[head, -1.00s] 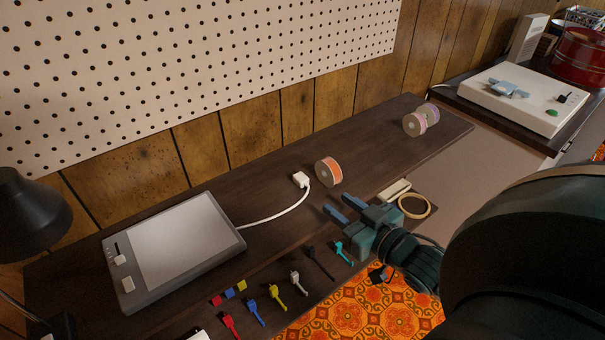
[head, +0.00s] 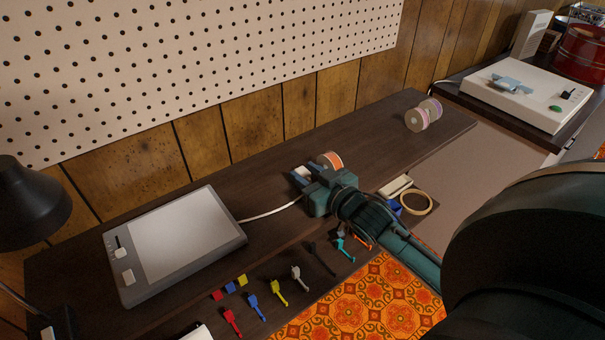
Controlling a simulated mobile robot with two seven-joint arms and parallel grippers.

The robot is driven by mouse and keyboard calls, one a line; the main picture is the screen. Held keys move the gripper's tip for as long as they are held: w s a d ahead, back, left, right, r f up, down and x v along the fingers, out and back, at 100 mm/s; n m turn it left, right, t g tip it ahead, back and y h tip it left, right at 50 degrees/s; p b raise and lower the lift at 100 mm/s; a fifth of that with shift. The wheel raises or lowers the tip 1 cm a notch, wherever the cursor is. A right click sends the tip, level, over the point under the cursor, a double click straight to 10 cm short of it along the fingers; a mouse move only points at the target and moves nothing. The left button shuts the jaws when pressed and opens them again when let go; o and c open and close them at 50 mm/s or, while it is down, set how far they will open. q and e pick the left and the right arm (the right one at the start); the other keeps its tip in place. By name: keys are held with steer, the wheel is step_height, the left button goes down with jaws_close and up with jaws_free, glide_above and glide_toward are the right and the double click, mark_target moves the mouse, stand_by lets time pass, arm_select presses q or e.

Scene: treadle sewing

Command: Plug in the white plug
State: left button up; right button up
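The white plug (head: 301,172) is at the end of a white cable (head: 272,214) that runs from the grey tablet-like device on the dark table. My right gripper (head: 306,171) is at the plug, with one finger on each side of it. The fingers look spread, and I cannot tell whether they touch the plug. The fingers and gripper body hide part of the plug and the cable end. My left gripper is not in view. No socket can be made out.
A spool with an orange band (head: 331,160) stands close behind my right gripper. The grey device (head: 182,246) lies at left. Pinkish spools (head: 417,119) stand at the right; table between is clear.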

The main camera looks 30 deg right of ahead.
steer(key=shift+w, duration=0.1)
jaws_close()
stand_by(0.3)
steer(key=shift+r, duration=0.15)
